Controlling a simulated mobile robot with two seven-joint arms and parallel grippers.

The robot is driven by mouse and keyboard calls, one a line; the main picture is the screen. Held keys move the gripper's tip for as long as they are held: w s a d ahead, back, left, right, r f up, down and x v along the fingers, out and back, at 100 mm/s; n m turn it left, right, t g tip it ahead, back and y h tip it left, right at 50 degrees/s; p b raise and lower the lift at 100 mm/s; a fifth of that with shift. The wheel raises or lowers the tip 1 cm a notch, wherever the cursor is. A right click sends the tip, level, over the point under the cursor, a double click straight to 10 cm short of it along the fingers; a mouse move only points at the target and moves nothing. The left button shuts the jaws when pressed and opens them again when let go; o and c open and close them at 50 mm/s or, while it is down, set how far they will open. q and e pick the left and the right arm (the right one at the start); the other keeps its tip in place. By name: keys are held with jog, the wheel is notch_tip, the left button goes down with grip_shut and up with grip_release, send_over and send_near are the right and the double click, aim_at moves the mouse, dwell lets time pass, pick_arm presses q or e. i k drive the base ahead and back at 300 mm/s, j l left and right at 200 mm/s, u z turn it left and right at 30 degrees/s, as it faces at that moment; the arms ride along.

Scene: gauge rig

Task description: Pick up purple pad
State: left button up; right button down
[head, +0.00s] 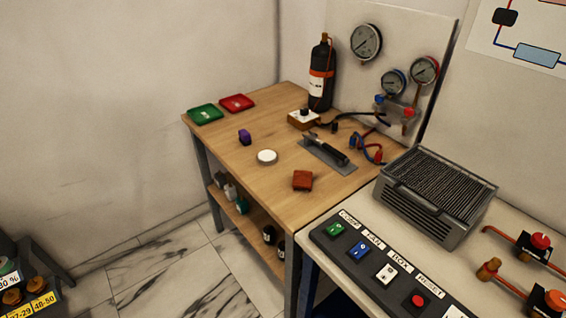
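A small purple pad (244,137), block-shaped, sits on the wooden workbench (225,153) toward its left side. It lies in front of a green tray (205,114) and a red tray (237,102), and behind a white round disc (267,157). Nothing touches it. Neither of my grippers shows in the head view.
A red-brown block (302,180) and a trowel-like tool on a grey plate (325,157) lie on the bench. A black bottle (321,78) stands at the back near pressure gauges (366,43). A button panel (375,262) and grey grilled box (435,195) are at right.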

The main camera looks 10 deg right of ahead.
aim_at(245, 137)
jog(key=i+j+z, duration=0.1)
jog(key=z, duration=0.35)
jog(key=j+z, duration=0.2)
jog(key=z, duration=0.25)
jog(key=i+j+z, duration=0.1)
jog(key=z, duration=0.35)
jog(key=j+z, duration=0.2)
jog(key=j, duration=0.3)
jog(key=j+z, duration=0.25)
jog(key=j, duration=0.2)
jog(key=k+j, duration=0.1)
jog(key=j, duration=0.35)
jog(key=k+j+z, duration=0.1)
jog(key=j, duration=0.35)
